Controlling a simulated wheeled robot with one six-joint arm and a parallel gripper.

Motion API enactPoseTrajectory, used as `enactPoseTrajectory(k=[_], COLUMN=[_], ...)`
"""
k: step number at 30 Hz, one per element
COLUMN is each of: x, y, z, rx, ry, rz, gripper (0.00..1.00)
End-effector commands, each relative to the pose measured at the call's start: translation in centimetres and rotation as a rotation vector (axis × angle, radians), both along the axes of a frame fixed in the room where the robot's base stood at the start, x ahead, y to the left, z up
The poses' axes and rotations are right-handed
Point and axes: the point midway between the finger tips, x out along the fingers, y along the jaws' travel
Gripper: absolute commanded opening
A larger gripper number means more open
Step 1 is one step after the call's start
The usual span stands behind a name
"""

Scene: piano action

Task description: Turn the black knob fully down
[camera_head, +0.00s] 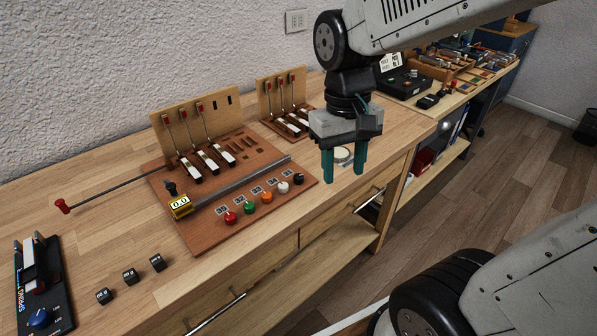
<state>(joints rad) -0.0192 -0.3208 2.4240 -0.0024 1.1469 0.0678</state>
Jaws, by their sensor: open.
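The black knob (298,179) is the rightmost of a row of coloured knobs along the front edge of a reddish-brown board (205,236) on the wooden bench. Its pointer setting is too small to read. My gripper (344,176) points down to the right of the black knob in the picture. A second black knob-like part (170,187) stands near the yellow display (181,206), which reads 0.0.
White (283,187), orange (266,197), green (249,207) and red (231,217) knobs stand close beside the black one. Upright hammer models (199,122) rise behind them. Small black blocks (130,276) sit front left.

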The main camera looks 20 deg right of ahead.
Motion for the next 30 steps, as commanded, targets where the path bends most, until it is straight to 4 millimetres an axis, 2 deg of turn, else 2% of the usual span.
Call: enactPoseTrajectory(k=[3, 10, 13, 15, 20, 30], x=[4.2, 11.8, 14.6, 16.7, 16.9, 16.8], y=[0.3, 0.8, 1.0, 1.1, 1.1, 1.0], z=[-2.3, -6.8, -7.7, -7.1, -8.0, -13.2], rx=[-0.007, -0.023, -0.024, -0.016, -0.015, -0.016], ry=[0.032, 0.015, -0.024, -0.091, -0.107, -0.105], rz=[-0.053, -0.189, -0.253, -0.315, -0.358, -0.356], gripper=[0.45, 0.45, 0.45, 0.45, 0.45, 0.45])
